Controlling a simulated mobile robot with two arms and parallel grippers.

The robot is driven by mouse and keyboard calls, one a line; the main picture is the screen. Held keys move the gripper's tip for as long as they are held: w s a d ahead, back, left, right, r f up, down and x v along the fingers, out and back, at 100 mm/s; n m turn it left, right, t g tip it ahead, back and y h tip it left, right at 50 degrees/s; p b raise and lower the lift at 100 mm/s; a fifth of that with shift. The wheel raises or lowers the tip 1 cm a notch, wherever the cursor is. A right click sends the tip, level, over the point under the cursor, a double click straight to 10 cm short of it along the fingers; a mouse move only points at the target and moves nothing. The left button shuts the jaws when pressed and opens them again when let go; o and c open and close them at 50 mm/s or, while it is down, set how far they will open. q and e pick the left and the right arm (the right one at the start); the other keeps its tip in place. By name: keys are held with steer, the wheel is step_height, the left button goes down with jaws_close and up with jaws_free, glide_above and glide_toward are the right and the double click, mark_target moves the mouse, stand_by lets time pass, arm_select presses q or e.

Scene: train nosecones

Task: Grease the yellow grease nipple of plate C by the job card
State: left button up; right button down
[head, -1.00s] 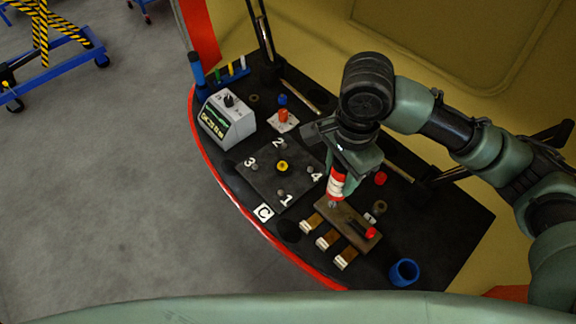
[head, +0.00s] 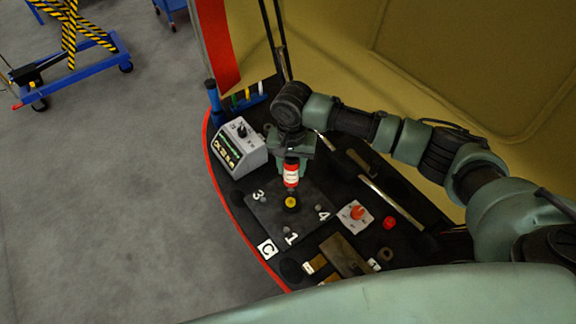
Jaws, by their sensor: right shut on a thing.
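Plate C (head: 262,214) is a dark square plate with a white C tag (head: 267,249) at its near corner. Its numbers 3, 4 and 1 show; number 2 is hidden behind my right arm. The yellow grease nipple (head: 291,204) is at the plate's middle. My right gripper (head: 291,160) is shut on a red and white grease tool (head: 291,176), held about upright with its dark lower end over the nipple. I cannot tell whether they touch. My left gripper is not in view.
A grey box (head: 240,150) with a black knob and display stands left behind the plate. An orange-red knob on a white base (head: 356,213) and a red cap (head: 390,223) are to the right. A brown block (head: 346,256) lies in front.

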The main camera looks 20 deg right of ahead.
steer(key=shift+w, duration=0.1)
stand_by(0.3)
steer(key=shift+r+p, duration=0.15)
steer(key=shift+p, duration=0.4)
steer(key=shift+f, duration=0.7)
steer(key=shift+f+b, duration=0.5)
steer(key=shift+f, duration=2.35)
steer(key=shift+r, duration=0.15)
